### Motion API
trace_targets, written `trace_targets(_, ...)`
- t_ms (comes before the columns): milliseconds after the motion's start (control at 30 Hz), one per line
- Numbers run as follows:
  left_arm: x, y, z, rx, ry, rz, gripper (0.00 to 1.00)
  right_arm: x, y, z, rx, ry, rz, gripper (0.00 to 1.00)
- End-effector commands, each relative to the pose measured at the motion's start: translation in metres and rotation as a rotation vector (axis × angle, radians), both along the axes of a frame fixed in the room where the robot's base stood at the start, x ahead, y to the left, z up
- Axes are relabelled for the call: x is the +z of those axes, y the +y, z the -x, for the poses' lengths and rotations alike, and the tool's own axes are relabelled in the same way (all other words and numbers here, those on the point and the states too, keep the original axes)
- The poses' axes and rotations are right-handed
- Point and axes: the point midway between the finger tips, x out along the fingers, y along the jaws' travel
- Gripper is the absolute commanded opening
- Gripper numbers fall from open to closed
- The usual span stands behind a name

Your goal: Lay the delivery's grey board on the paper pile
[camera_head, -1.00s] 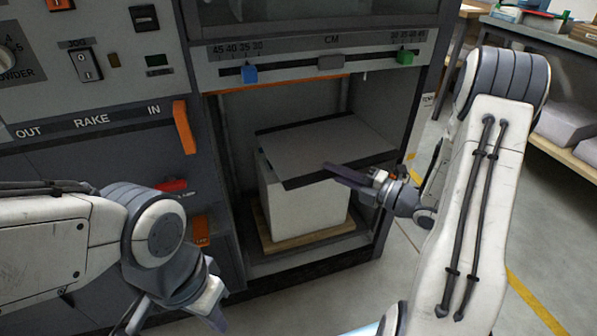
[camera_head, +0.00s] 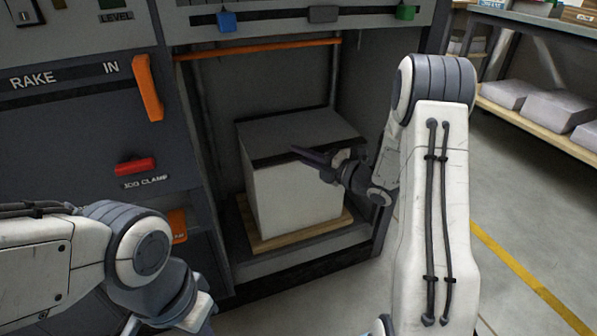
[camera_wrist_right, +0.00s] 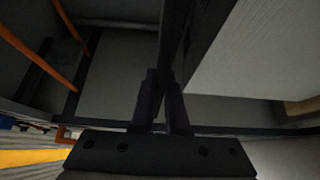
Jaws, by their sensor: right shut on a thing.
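The grey board (camera_head: 290,133) lies level over the top of the white paper pile (camera_head: 290,200), with its dark front edge facing me. It appears to touch the pile, but I cannot tell whether it rests fully on it. My right gripper (camera_head: 308,155) is shut on the board's front edge, towards the right. In the right wrist view, the gripper's fingers (camera_wrist_right: 162,108) meet at the board's dark edge (camera_wrist_right: 176,45), and the pile's pale side (camera_wrist_right: 255,50) is beside it. My left gripper (camera_head: 190,318) is low at the left, away from the pile, its fingertips cut off by the frame.
The pile stands on a wooden pallet (camera_head: 262,241) inside the machine's bay. An orange bar (camera_head: 260,49) crosses the bay above, and an orange handle (camera_head: 148,88) and red clamp (camera_head: 135,166) are at left. Floor at right is clear before a shelf (camera_head: 545,129).

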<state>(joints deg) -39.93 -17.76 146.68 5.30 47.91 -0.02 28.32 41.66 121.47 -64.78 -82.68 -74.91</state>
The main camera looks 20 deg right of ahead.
Motion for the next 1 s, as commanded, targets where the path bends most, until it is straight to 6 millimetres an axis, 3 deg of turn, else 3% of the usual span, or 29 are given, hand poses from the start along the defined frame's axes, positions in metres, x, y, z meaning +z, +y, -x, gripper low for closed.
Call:
trace_targets(233,-0.01,0.0,0.0,0.0,0.0,0.0,0.0,-0.015,0.002,-0.012,-0.001,0.0,0.0,0.0)
trace_targets(467,-0.028,0.0,0.0,0.0,0.0,0.0,0.0,-0.048,0.002,-0.012,-0.002,-0.001,-0.001,0.0)
trace_targets(867,-0.031,0.0,0.0,0.0,0.0,0.0,0.0,-0.051,0.002,-0.011,-0.002,-0.002,0.001,0.0)
trace_targets(900,-0.03,0.0,0.0,0.0,0.0,0.0,0.0,-0.05,0.002,-0.011,-0.002,-0.001,0.001,0.24)
trace_targets(933,-0.029,0.0,0.0,0.0,0.0,0.0,0.0,-0.05,0.002,-0.011,-0.002,-0.001,0.001,0.35)
trace_targets(967,-0.029,0.0,0.0,0.0,0.0,0.0,0.0,-0.05,0.002,-0.011,-0.002,-0.001,0.001,0.42)
trace_targets(1000,-0.029,0.0,0.0,0.0,0.0,0.0,0.0,-0.05,0.002,-0.011,-0.002,-0.001,0.001,0.42)
